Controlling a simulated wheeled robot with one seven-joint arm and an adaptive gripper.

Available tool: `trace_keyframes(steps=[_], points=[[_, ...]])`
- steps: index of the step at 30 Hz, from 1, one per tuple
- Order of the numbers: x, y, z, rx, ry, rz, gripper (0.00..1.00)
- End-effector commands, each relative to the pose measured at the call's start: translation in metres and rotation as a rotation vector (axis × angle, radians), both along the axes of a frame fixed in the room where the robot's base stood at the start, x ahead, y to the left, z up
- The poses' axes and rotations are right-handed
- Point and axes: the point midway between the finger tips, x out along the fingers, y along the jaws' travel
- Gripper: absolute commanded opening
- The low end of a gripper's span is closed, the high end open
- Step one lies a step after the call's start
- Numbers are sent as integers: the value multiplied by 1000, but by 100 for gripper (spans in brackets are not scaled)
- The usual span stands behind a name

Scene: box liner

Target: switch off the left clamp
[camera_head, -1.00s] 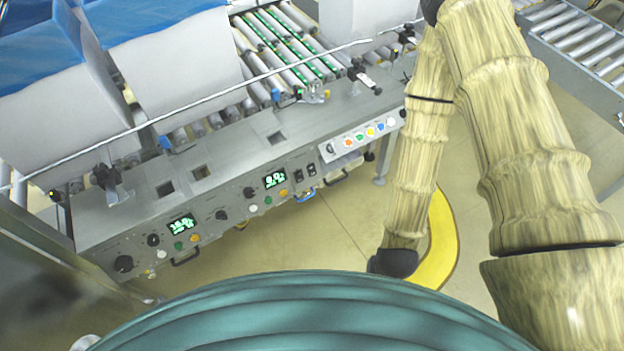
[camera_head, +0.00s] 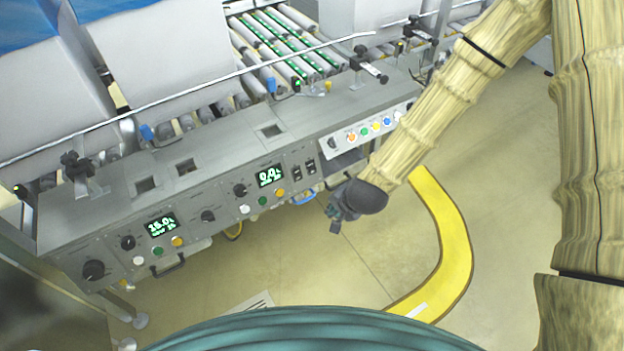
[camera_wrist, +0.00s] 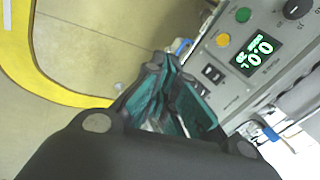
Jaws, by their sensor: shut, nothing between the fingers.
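Two black rocker switches (camera_head: 304,169) sit side by side on the front panel of the grey machine (camera_head: 215,205), right of the right green display (camera_head: 270,176). I cannot read their labels or tell which one is for the left clamp. In the wrist view the switches (camera_wrist: 209,80) lie just beyond my fingers, beside the display (camera_wrist: 254,54). My gripper (camera_head: 336,220) is shut and empty, in front of the panel and to the right of the switches, apart from them. Its teal fingers (camera_wrist: 165,95) show in the wrist view.
A row of coloured buttons (camera_head: 375,126) is at the panel's right. Knobs, buttons and another display (camera_head: 161,224) are on its left. A blue handle (camera_head: 304,197) sticks out below the switches.

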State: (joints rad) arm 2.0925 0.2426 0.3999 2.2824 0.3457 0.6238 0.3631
Motion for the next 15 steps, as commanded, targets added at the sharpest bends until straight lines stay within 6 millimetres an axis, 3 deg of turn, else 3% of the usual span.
trace_keyframes(steps=[6,15], points=[[46,18,12,106,-53,-107,0],[78,31,36,200,-88,-188,0]])
